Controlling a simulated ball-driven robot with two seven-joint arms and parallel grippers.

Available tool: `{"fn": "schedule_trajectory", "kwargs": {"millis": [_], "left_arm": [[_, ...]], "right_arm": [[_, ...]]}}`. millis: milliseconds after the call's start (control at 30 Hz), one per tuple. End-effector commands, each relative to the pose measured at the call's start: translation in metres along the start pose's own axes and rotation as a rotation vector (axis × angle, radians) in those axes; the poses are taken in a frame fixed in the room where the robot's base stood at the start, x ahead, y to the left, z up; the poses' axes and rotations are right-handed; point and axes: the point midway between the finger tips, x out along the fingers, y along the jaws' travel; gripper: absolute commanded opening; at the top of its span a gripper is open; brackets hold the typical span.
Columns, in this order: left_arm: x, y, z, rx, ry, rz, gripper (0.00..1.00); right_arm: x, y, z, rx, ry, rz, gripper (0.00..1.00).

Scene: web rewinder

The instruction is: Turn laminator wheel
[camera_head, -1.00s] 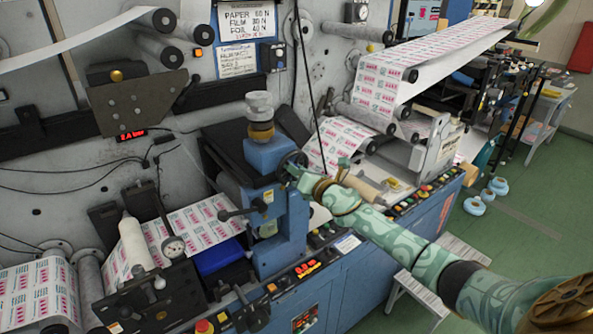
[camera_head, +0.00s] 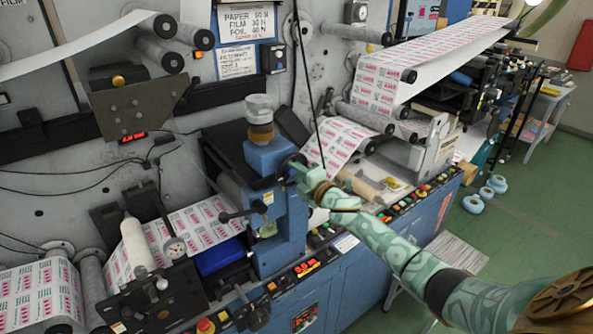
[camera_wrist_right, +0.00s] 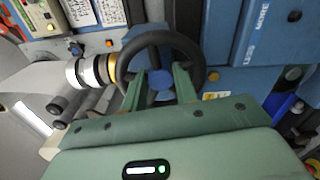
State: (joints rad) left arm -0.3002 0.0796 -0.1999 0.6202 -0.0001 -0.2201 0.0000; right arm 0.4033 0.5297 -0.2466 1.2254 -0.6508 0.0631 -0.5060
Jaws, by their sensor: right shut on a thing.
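The laminator wheel is a black handwheel with a blue hub, seen face-on in the right wrist view (camera_wrist_right: 204,52). In the head view the wheel (camera_head: 287,161) sits on the right side of the blue laminator housing (camera_head: 268,157), mostly hidden behind my gripper. My right gripper (camera_head: 296,173) has green fingers and reaches in from the lower right. In the right wrist view my right gripper (camera_wrist_right: 160,85) has its two fingers at the wheel's near side, and it is shut on the wheel. The exact contact is partly hidden. My left gripper is not in view.
A printed web (camera_head: 385,85) runs over rollers at the upper right. Control buttons (camera_head: 306,267) line the machine's front edge. The green floor (camera_head: 500,240) at the right is mostly open.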

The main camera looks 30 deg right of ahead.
Motion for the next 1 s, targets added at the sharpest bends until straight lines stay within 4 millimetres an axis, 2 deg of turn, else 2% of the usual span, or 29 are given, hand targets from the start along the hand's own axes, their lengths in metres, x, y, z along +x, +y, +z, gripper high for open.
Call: {"fn": "schedule_trajectory", "kwargs": {"millis": [300,833,867,1000], "left_arm": [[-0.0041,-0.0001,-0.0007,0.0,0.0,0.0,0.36],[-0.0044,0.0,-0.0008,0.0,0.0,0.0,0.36],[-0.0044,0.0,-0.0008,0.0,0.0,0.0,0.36],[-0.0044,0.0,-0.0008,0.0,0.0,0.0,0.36]], "right_arm": [[-0.0004,-0.0019,-0.0006,0.115,0.0,-0.003,0.06],[-0.0005,-0.0028,-0.0005,0.133,0.0,-0.004,0.06],[-0.0005,-0.0028,-0.0005,0.133,0.0,-0.004,0.36],[-0.0004,-0.0021,-0.0004,0.132,0.0,-0.003,0.36]]}}
